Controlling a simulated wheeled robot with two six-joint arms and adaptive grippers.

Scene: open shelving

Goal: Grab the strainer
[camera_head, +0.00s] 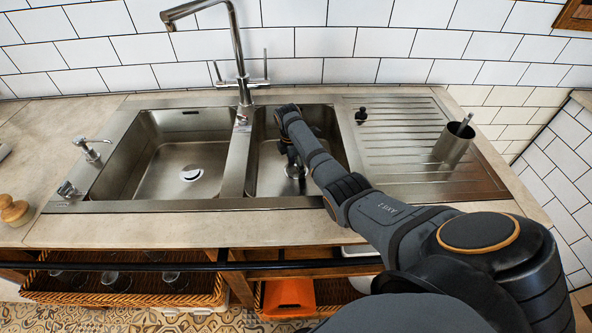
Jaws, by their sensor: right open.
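A small shiny metal piece, which looks like the strainer (295,172), is on the floor of the right sink basin (268,180). My right arm reaches in from the lower right, and my right gripper (291,157) points down into this basin, just above the metal piece. The gripper is open. The arm and gripper hide part of the basin, and I cannot tell whether the fingers touch the piece. My left gripper is not in view.
The left basin (160,160) holds a round drain piece (191,174). A tall faucet (240,60) stands behind the divider. A small black knob (361,115) and a metal cup (453,146) are on the right drainboard (395,150). Wicker baskets (130,292) sit below the counter.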

